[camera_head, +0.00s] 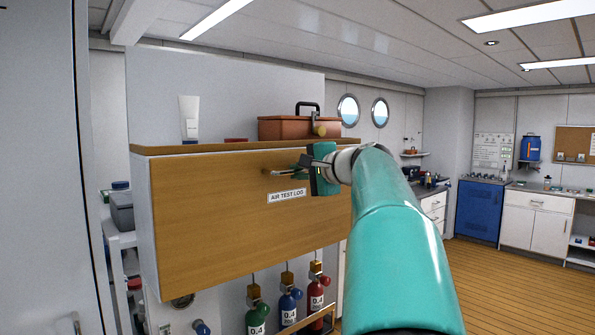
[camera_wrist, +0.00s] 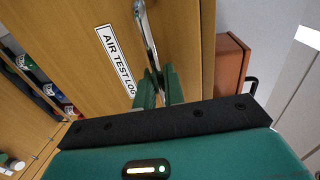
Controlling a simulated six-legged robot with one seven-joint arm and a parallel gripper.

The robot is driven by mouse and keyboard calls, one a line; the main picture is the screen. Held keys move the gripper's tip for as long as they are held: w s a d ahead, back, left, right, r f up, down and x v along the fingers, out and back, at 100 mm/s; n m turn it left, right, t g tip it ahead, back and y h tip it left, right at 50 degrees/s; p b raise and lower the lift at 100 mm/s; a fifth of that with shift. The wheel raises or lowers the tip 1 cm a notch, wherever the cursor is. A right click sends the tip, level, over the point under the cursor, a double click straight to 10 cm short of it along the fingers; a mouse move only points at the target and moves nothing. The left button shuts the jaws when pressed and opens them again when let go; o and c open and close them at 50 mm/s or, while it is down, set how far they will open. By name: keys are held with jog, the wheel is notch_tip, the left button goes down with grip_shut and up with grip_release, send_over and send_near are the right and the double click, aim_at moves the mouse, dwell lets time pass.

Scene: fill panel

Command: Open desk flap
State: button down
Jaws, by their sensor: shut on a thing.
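The desk flap (camera_head: 215,215) is a wooden front panel with an "AIR TEST LOG" label (camera_head: 286,195). It stands upright against the cabinet in the head view, and its wood face also shows in the wrist view (camera_wrist: 75,70). A metal bar handle (camera_head: 280,171) sits on its upper part, and it also shows in the wrist view (camera_wrist: 146,32). My gripper (camera_head: 302,171) is at the handle with its green fingers (camera_wrist: 157,88) shut on it. The wrist hides part of the flap's right side.
On top of the cabinet stand a white tube (camera_head: 189,118) and a brown toolbox (camera_head: 285,127). Below the flap hang several small coloured cylinders (camera_head: 290,304). A shelf trolley (camera_head: 122,240) stands at the left. Wooden floor (camera_head: 500,280) is open at the right.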

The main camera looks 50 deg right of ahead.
jog(key=shift+s+a+f, duration=0.1)
jog(key=shift+s+f, duration=0.05)
jog(key=shift+s, duration=0.3)
jog(key=s+a+f+t, duration=0.2)
jog(key=s+f+t, duration=0.4)
jog(key=s+f, duration=1.1)
jog(key=shift+s+f+t+h, duration=0.3)
jog(key=shift+s+f+h, duration=0.1)
jog(key=shift+f, duration=1.75)
jog(key=c, duration=1.6)
grip_release()
jog(key=shift+o, duration=0.2)
